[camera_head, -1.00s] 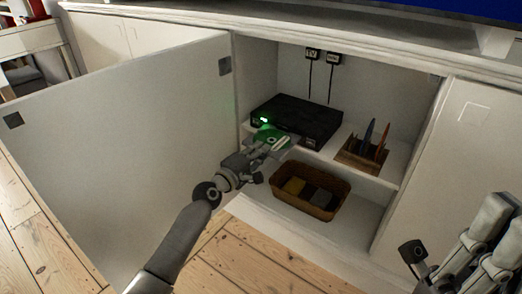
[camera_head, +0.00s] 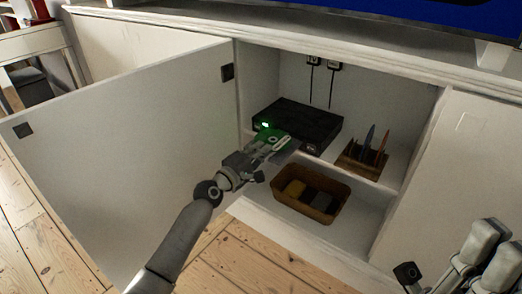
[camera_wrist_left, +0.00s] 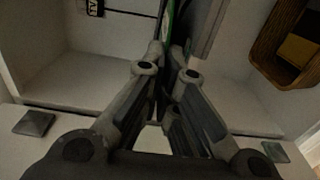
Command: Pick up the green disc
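The green disc (camera_head: 270,137) is in front of the black box (camera_head: 300,122) on the cabinet's upper shelf, partly covered by my left gripper (camera_head: 276,146). In the left wrist view the disc (camera_wrist_left: 168,22) shows nearly edge-on as a thin green strip between the fingertips (camera_wrist_left: 172,48). The fingers are close together, one on each side of it. I cannot tell whether they press on it. My right gripper (camera_head: 488,256) is at the lower right, outside the cabinet, with its fingers apart and nothing seen between them.
A wooden holder (camera_head: 362,161) with upright items stands right of the box. A brown basket (camera_head: 310,203) with yellow and dark contents is on the lower shelf. The open cabinet door (camera_head: 125,165) is left of my left arm. Bare floorboards (camera_head: 270,262) lie in front.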

